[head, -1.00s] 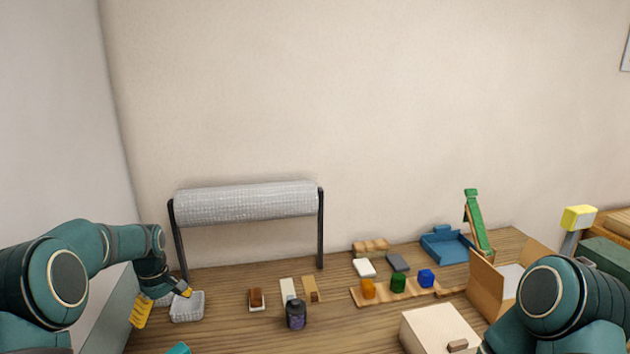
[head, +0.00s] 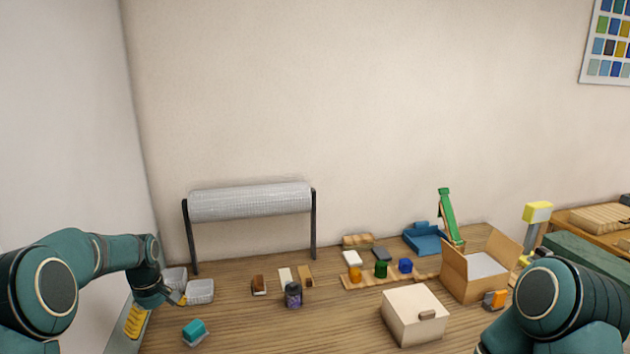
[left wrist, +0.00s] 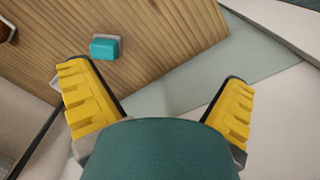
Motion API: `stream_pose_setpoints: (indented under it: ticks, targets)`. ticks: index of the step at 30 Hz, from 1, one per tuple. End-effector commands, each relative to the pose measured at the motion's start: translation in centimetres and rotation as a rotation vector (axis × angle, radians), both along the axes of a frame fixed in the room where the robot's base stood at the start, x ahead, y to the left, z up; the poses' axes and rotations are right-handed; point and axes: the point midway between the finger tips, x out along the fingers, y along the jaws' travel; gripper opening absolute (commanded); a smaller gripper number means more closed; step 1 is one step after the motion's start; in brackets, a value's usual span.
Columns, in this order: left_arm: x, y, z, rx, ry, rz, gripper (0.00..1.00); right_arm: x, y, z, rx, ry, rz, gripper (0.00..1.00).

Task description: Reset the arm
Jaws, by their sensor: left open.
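My left gripper (head: 158,309) is open and empty, low at the table's left edge in the head view. One yellow finger is close to the clear trays (head: 200,291); the other hangs near the table's side. In the left wrist view the two yellow fingers of this gripper (left wrist: 157,78) are spread wide with nothing between them. A teal block (head: 194,329) sits on the table to the right of the gripper; it also shows in the left wrist view (left wrist: 104,47). My right arm comes in at the lower right, its gripper out of sight.
The wooden table (head: 250,325) holds a mesh roller on a stand (head: 250,202), a dark jar (head: 293,295), a cream box (head: 413,316) and an open cardboard box (head: 478,277). Colored blocks stand on a wooden strip behind. The front middle of the table is fairly clear.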

Motion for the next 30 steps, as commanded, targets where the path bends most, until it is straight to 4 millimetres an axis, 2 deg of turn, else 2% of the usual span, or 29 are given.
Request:
stream_pose_setpoints:
  ticks: [1, 7, 11, 14, 18, 21, 24, 27, 30]
  targets:
    - [-0.6, -1.7, -3.0, -0.022, 0.008, -0.047, 1.0, 0.0, 0.0, -0.9, 0.0, 0.001, 0.001, 0.47]
    - [-2.5, -7.0, -10.9, -0.09, -0.037, -0.217, 1.0, -0.1, 0.1, -2.8, -0.002, 0.005, 0.005, 0.47]
    - [-5.2, -11.6, -16.8, -0.143, -0.076, -0.345, 1.0, -0.3, 0.2, -4.3, -0.002, 0.009, 0.007, 0.47]
    - [-8.5, -15.6, -21.3, -0.183, -0.115, -0.452, 1.0, -0.5, 0.3, -5.7, -0.003, 0.015, 0.01, 0.47]
    - [-14.4, -20.9, -26.4, -0.227, -0.173, -0.596, 1.0, -0.7, 0.4, -7.8, -0.004, 0.021, 0.014, 0.47]
    - [-18.8, -23.8, -28.7, -0.242, -0.211, -0.684, 1.0, -0.8, 0.4, -9.1, -0.005, 0.025, 0.016, 0.47]
    - [-22.4, -25.6, -29.9, -0.244, -0.24, -0.754, 1.0, -0.9, 0.5, -10.0, -0.006, 0.027, 0.018, 0.47]
    - [-24.8, -26.5, -30.4, -0.242, -0.262, -0.8, 1.0, -1.0, 0.5, -10.5, -0.006, 0.029, 0.02, 0.47]
    - [-26.0, -27.0, -30.5, -0.238, -0.272, -0.825, 1.0, -1.0, 0.5, -10.7, -0.007, 0.03, 0.02, 0.47]
